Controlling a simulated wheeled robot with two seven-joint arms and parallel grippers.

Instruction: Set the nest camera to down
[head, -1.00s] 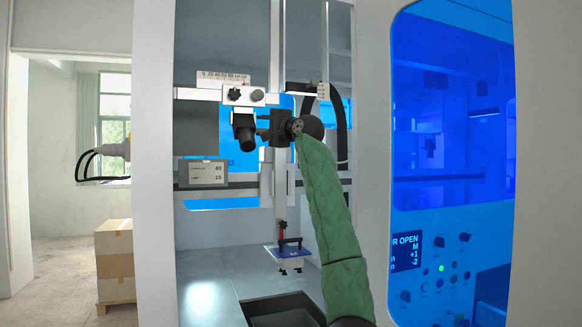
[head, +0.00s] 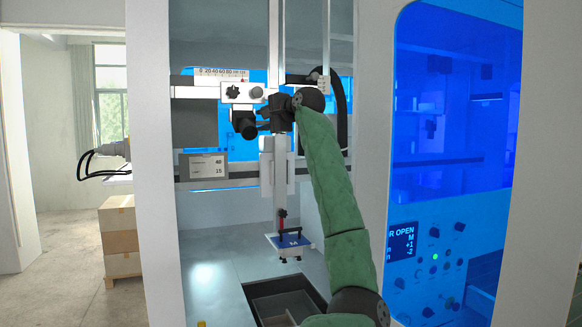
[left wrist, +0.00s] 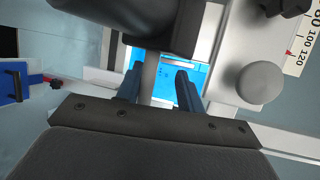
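The nest camera (head: 243,121) appears to be the dark cylinder under the white bracket (head: 243,93) with black knobs, left of my wrist in the head view. Its exact tilt is hard to tell. My left gripper (head: 265,126) is close beside it on the right. In the left wrist view my left gripper (left wrist: 160,87) has its two dark blue fingers apart. A grey rod (left wrist: 150,72) shows between them, nearer one finger, with a visible gap at the other. A dark rounded body (left wrist: 130,18) lies just beyond the fingertips. My right gripper is out of view.
A scale (head: 220,73) sits above the bracket and a small display (head: 203,166) below left. A blue-white plate (head: 288,243) hangs under the vertical column above a dark open bin (head: 285,300). A control panel (head: 432,252) and blue window stand right.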

